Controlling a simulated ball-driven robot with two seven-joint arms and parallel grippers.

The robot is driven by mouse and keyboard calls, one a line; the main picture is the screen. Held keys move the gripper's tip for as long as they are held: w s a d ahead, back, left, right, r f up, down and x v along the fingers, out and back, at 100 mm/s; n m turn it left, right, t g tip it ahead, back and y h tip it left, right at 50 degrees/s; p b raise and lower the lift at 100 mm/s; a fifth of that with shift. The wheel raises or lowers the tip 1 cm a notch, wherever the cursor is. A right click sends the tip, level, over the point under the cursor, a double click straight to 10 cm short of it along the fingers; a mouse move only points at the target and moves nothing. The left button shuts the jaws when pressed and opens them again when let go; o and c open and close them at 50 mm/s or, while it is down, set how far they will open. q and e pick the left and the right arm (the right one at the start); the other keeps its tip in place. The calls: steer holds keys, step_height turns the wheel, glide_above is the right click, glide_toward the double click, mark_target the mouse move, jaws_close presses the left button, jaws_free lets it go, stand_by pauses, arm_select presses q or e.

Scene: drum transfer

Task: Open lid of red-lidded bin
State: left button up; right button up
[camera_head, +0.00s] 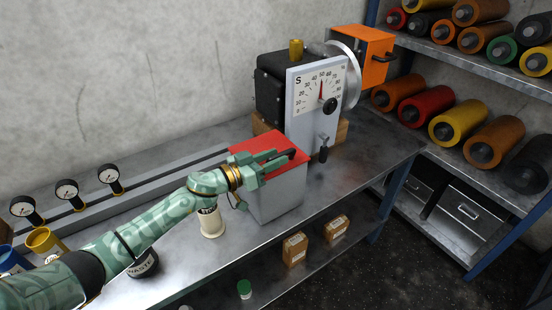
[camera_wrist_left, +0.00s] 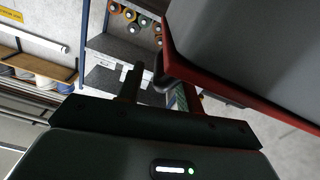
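The grey bin (camera_head: 277,196) stands on the metal bench, and its red lid (camera_head: 250,144) lies closed on top. A black handle (camera_head: 292,153) sits at the lid's right edge. My left gripper (camera_head: 281,159) is over the lid with its fingers pointing at the handle. In the left wrist view the red lid rim (camera_wrist_left: 235,96) crosses at the upper right. There the fingers (camera_wrist_left: 158,92) stand apart, with the dark handle end between them and a gap beside one finger. Firm contact cannot be seen. My right gripper is not in view.
A dial machine (camera_head: 318,95) stands behind the bin. A white spool-like container (camera_head: 212,224) stands under my left forearm, with a dark jar (camera_head: 143,266) nearer. Several gauges line the left. Small boxes (camera_head: 294,249) lie on the lower shelf. Coloured rolls fill the right rack.

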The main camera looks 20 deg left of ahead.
arm_select(q)
steer(key=shift+w+d, duration=0.35)
steer(key=shift+w, duration=0.1)
steer(key=shift+c, duration=0.4)
